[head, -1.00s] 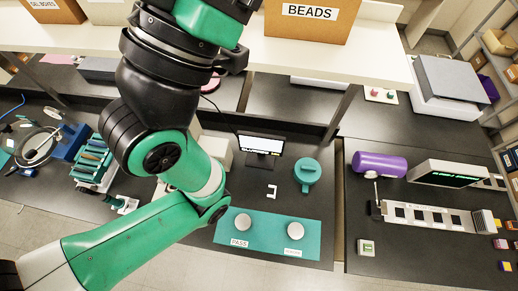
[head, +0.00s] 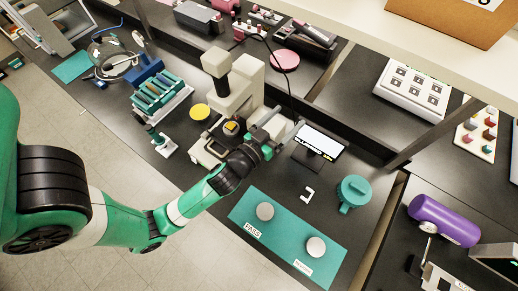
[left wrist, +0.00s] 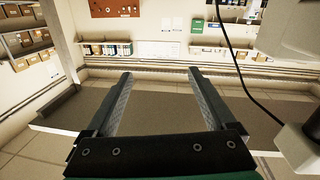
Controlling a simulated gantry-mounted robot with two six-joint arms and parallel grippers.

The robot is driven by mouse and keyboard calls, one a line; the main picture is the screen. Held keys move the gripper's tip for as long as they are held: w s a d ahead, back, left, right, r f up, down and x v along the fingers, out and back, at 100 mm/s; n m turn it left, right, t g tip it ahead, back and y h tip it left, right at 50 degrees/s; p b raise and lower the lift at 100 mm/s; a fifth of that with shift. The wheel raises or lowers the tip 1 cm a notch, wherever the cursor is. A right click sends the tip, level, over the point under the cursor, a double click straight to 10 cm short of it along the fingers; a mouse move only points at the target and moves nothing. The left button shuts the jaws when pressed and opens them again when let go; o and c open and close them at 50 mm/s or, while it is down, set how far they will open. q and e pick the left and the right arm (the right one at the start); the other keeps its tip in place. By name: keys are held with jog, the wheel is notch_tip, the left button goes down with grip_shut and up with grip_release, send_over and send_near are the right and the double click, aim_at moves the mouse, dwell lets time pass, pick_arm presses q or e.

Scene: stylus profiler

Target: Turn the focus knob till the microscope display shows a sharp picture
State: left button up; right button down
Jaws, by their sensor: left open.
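Beige parts (left wrist: 300,150), likely of the microscope, show at the right of that view, outside the jaws. I cannot make out the focus knob for certain. The display (head: 319,144) stands right of the gripper; its screen is mostly white with a dark strip of lettering too small to read surely.
A teal mat (head: 285,240) with two pale round pieces lies in front. A teal lidded pot (head: 353,192) stands right of the display. A yellow disc (head: 200,112) and a rack (head: 158,91) are left of the microscope. A shelf with a cardboard box (head: 450,20) overhangs the upper right.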

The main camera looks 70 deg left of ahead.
pick_arm(q)
jog(key=s+a+f+g+b, duration=0.1)
jog(key=s+f+g+b, duration=0.1)
jog(key=s+f, duration=0.65)
jog(key=s+f+g+b, duration=0.25)
jog(key=s+f, duration=0.25)
jog(key=f, duration=0.7)
jog(key=p+x, duration=0.2)
jog(key=x, duration=0.9)
jog(key=shift+w+a+f, duration=0.15)
jog(key=shift+w+a, duration=0.05)
jog(key=shift+a, duration=0.15)
jog(key=c, duration=1.4)
jog(key=shift+d+f+m+g+y+b, duration=0.1)
jog(key=shift+m+g+y+b, duration=0.4)
jog(key=shift+m+b, duration=0.85)
jog(key=shift+d+m+g+y+b, duration=0.2)
jog(key=shift+m+y+b, duration=0.5)
jog(key=shift+b, duration=1.2)
pick_arm(e)
notch_tip(320, 180, down, 11)
jog(key=shift+r, duration=0.2)
pick_arm(q)
jog(key=shift+a, duration=0.15)
